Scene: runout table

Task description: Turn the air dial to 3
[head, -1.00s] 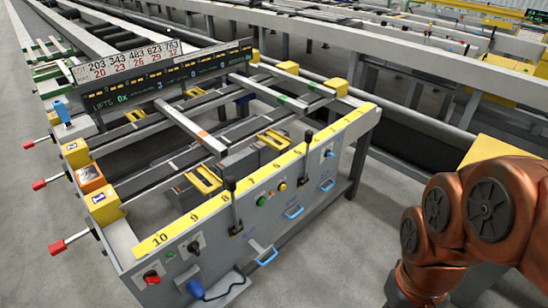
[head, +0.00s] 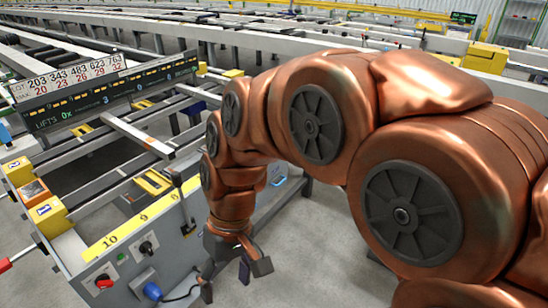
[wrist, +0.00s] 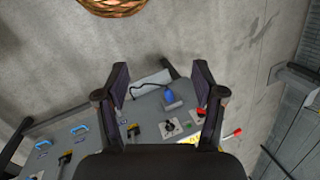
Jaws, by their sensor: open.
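The sloping front panel (head: 190,258) of the runout table carries two dials at its near left end. One is a black dial (head: 147,247) on a white plate; the other is a red dial (head: 103,282) lower left. Their labels are too small to read, so I cannot tell which is the air dial or where it points. The black dial also shows in the wrist view (wrist: 169,126). My gripper (head: 236,274) is open and empty, pointing down, right of the dials and apart from them. In the wrist view my gripper (wrist: 161,82) has its jaws spread with the panel beyond.
A blue plug (head: 152,291) with a dark cable sits below the dials, and also shows in the wrist view (wrist: 172,100). A black lever (head: 186,205) stands up from the panel. A yellow numbered strip (head: 135,228) runs along its top. Grey floor (head: 320,245) lies open to the right.

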